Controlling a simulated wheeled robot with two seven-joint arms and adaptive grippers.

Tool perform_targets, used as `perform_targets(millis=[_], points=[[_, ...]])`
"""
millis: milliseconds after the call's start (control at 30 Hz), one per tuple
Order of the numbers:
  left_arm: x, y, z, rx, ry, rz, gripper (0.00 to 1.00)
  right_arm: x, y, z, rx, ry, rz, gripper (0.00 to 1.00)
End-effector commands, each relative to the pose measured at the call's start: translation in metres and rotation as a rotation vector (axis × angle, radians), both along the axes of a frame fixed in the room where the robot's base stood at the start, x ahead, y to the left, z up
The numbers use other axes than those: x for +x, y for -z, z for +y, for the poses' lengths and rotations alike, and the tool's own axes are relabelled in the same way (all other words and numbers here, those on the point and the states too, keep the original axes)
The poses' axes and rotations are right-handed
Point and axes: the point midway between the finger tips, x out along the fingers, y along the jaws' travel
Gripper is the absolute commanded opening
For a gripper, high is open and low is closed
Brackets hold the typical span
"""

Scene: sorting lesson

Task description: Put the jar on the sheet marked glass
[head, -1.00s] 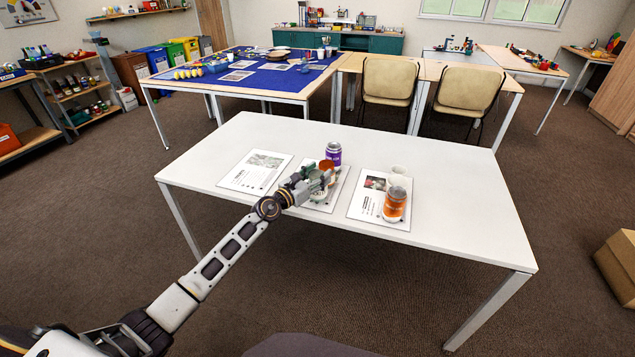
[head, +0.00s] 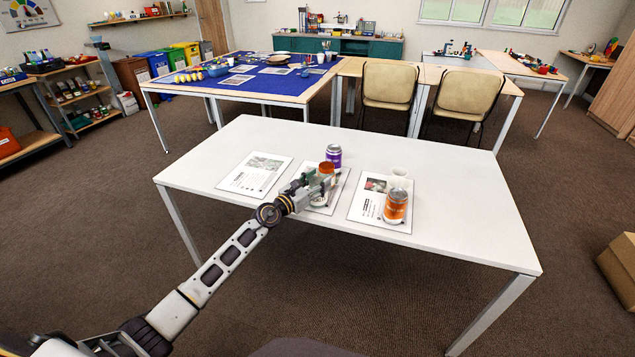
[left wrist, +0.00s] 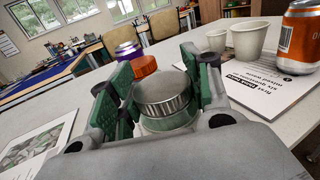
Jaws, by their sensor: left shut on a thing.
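My left gripper (head: 318,184) is shut on a jar (left wrist: 166,92) with a ribbed silver lid and a greenish glass body. The green finger pads press on both sides of it in the left wrist view. In the head view the gripper is low over the middle sheet (head: 337,200) and hides most of the jar. I cannot tell whether the jar touches the sheet. A left sheet (head: 254,174) and a right sheet (head: 366,206) lie on either side. The print naming each sheet is too small to read in the head view. My right gripper is out of view.
A purple can (head: 333,154) and an orange item (head: 326,167) stand just beyond the gripper. An orange can (head: 396,206) and white cups (head: 399,172) stand at the right sheet. The right part of the white table (head: 465,215) is clear.

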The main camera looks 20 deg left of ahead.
Motion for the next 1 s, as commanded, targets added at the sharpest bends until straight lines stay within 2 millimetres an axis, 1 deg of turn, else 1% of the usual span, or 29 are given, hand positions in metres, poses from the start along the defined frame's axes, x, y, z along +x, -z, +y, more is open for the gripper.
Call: perform_targets(millis=[300,333,467,500,1000], points=[[0.0001,0.0017,0.0,0.0,0.0,-0.001,0.21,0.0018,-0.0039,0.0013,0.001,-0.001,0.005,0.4],[0.0,0.0023,0.0,0.0,0.0,0.0,0.52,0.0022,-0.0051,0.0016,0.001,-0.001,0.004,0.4],[0.0,0.0021,0.0,0.0,0.0,0.0,0.68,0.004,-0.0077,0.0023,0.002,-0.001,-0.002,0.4],[0.0,0.0021,0.0,0.0,0.0,0.0,0.71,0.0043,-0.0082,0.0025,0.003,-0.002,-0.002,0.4],[0.0,0.0005,0.0,0.0,0.0,0.0,0.71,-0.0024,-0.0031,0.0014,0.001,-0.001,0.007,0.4]])
